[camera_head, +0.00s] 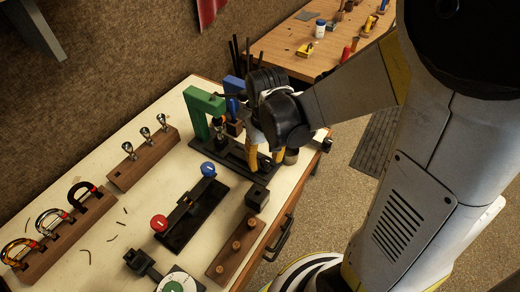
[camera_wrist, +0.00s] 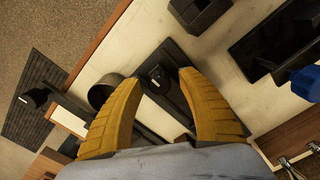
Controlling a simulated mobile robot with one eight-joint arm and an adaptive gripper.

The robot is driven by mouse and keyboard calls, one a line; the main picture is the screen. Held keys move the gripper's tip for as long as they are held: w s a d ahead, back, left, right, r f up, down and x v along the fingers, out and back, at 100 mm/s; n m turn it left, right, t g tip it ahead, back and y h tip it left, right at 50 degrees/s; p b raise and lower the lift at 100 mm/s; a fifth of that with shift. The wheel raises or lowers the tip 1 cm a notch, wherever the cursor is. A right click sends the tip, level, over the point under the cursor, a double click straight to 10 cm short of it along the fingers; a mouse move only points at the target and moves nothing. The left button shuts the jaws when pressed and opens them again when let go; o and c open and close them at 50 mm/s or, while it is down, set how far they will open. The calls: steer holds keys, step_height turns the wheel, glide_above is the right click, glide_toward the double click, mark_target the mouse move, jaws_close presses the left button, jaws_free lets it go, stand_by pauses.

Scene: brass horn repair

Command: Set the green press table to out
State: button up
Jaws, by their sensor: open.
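The green press (camera_head: 203,108) is an upright green frame on a long black base (camera_head: 236,162) at the far end of the white-topped bench. The blue press frame (camera_head: 236,88) stands just behind it, partly hidden by my arm. My gripper (camera_head: 264,152) is open above the right part of the black base, its yellow fingers pointing down. In the wrist view my gripper (camera_wrist: 160,80) has a small black knob (camera_wrist: 157,74) on a black plate between and beyond its fingertips. I cannot tell whether the fingers touch it. The table under the green press is mostly hidden.
A black fixture with a red knob (camera_head: 159,223) and a blue knob (camera_head: 208,169) lies in front. A black block (camera_head: 257,197) and a wooden peg strip (camera_head: 236,247) are near the bench edge. Wooden racks (camera_head: 143,160) line the left. Another wooden table (camera_head: 285,48) stands behind.

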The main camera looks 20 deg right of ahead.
jaws_close()
steer(key=s+d+p, duration=0.1)
steer(key=s+d, duration=0.6)
steer(key=s, duration=0.3)
steer(key=shift+d, duration=0.1)
jaws_free()
steer(key=shift+d, duration=0.1)
